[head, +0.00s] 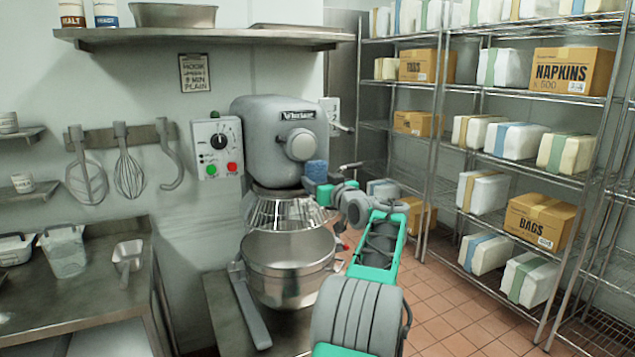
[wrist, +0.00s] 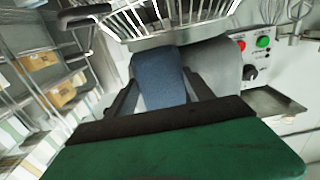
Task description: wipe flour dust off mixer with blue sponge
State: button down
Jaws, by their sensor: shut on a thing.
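The grey mixer (head: 262,135) stands against the back wall, with a wire guard (head: 285,212) and a steel bowl (head: 290,265) below its head. My gripper (head: 318,186) is at the right side of the mixer head, below its round front hub. It is shut on the blue sponge (head: 316,170). In the wrist view the sponge (wrist: 158,76) sits between the two fingers of my gripper (wrist: 160,92), with the mixer's grey body (wrist: 218,65) close behind it. I cannot tell whether the sponge touches the mixer. I cannot make out flour dust on the mixer.
A control box (head: 217,147) is left of the mixer head. A wall shelf (head: 205,36) hangs above. Wire racks (head: 433,150) with boxes and packs stand at right. A steel counter (head: 75,285) is at left. Tiled floor (head: 450,305) lies clear before the racks.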

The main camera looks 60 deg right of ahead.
jog(key=b+v, duration=0.5)
jog(key=v, duration=0.2)
jog(key=shift+s+a+b, duration=0.15)
jog(key=shift+s+b, duration=0.15)
